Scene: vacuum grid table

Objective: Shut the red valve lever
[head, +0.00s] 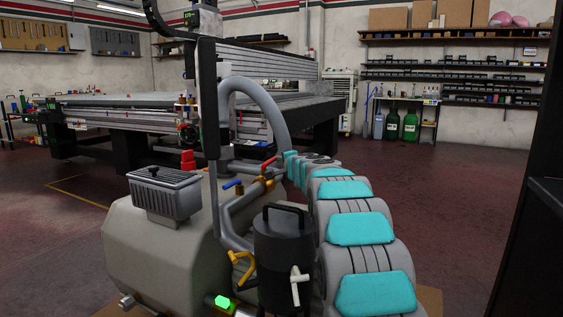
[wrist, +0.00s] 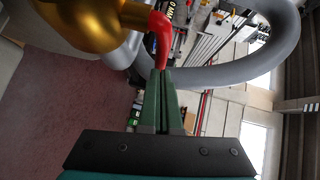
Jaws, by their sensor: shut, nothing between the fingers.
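The red valve lever (head: 268,163) sits on a brass valve on the grey pipework, just left of the far end of my arm in the head view. In the wrist view the red lever (wrist: 161,38) hangs down from the rounded brass body (wrist: 85,22), with its lower end at my fingertips. My gripper (wrist: 162,73) is shut and empty, its two green fingers together. The tips meet or nearly meet the lever's end; I cannot tell whether they touch. In the head view my arm hides most of the gripper.
A thick grey hose (head: 270,100) arches behind the valve and also shows in the wrist view (wrist: 285,45). Open floor lies to the right.

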